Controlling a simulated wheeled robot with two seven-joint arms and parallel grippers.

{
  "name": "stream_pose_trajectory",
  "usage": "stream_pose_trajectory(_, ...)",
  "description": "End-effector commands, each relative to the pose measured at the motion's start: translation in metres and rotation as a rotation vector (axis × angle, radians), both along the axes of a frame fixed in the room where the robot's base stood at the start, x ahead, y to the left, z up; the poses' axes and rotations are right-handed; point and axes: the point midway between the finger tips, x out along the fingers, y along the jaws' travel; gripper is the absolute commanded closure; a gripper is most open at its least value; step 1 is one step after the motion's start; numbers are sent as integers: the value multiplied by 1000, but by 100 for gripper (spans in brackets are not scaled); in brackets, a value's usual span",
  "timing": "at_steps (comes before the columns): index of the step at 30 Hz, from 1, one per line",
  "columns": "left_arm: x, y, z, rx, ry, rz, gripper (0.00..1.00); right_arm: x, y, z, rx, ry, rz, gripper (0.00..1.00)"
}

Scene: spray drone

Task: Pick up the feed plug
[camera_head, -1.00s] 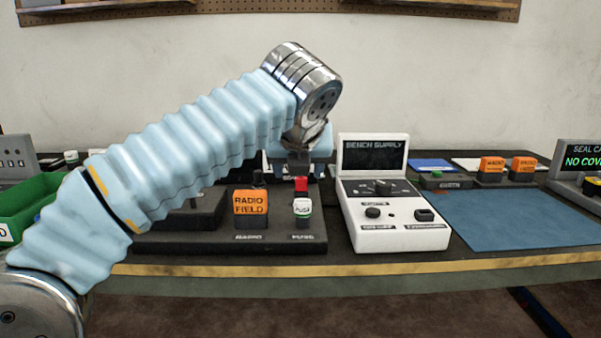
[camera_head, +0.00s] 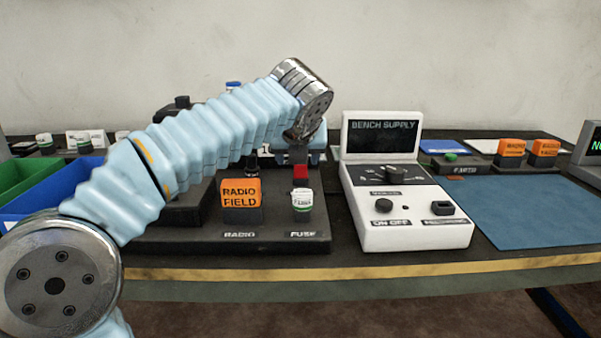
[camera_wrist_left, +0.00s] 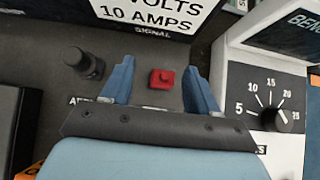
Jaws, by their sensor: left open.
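A small red plug (camera_wrist_left: 162,78) stands on the dark panel in the left wrist view, under a label reading SIGNAL; I take it as the feed plug. In the head view the red plug (camera_head: 300,172) shows just behind the white fuse. My left gripper (camera_wrist_left: 159,70) is open, with its blue fingers on either side of the plug and apart from it. In the head view the left gripper (camera_head: 297,158) hangs over the panel, partly hidden by its own wrist. Whether the fingertips are level with the plug I cannot tell. My right gripper is not in view.
A black knob (camera_wrist_left: 84,63) stands left of the fingers. The white bench supply (camera_head: 405,205) is close on the right. The orange radio block (camera_head: 241,200) and the fuse (camera_head: 302,205) stand in front. A blue mat (camera_head: 530,212) lies clear at the right.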

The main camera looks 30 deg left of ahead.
Motion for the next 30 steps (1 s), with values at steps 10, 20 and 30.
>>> stream_pose_trajectory(10, 28, 10, -37, -2, 3, 0, 40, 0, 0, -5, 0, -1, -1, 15)
stream_pose_trajectory(20, 29, 10, -37, -1, 0, 1, 60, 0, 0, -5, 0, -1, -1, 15)
stream_pose_trajectory(30, 29, 10, -37, -1, 0, 1, 95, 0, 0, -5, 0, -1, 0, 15)
